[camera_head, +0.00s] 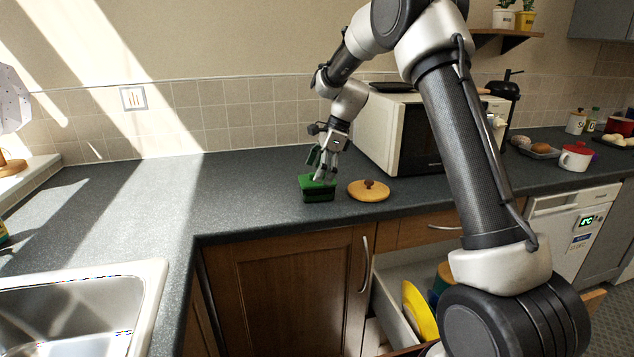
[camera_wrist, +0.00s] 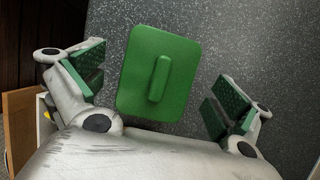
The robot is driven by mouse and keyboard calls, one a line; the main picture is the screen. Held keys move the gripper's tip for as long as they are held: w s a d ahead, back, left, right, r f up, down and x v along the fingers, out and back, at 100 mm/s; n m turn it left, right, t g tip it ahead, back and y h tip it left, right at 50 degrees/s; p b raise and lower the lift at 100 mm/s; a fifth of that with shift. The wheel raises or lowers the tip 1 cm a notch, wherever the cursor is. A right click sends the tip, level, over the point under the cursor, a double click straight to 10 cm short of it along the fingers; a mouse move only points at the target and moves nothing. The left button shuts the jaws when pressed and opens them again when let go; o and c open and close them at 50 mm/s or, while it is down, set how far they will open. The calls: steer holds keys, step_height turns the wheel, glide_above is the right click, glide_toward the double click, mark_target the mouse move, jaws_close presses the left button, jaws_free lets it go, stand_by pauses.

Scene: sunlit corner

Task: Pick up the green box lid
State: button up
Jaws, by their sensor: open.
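A green box with a flat green lid (camera_head: 317,181) stands on the dark grey counter, near its front edge. In the wrist view the lid (camera_wrist: 137,70) is a rounded rectangle with a raised bar handle (camera_wrist: 159,79) along its middle. My gripper (camera_head: 323,174) is just above the lid, pointing down. In the wrist view my gripper (camera_wrist: 152,95) is open, with one green-padded finger to the left of the lid and one to the right. Neither pad appears to touch the lid. The box's body is hidden under the lid in the wrist view.
A drawer holding a yellow item (camera_head: 419,312) is open below. The counter (camera_head: 235,185) to the left is clear up to the sink (camera_head: 85,295).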

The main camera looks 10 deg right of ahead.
steer(key=shift+a+f, duration=0.15)
steer(key=shift+f, duration=0.35)
steer(key=shift+c, duration=0.2)
steer(key=c, duration=0.9)
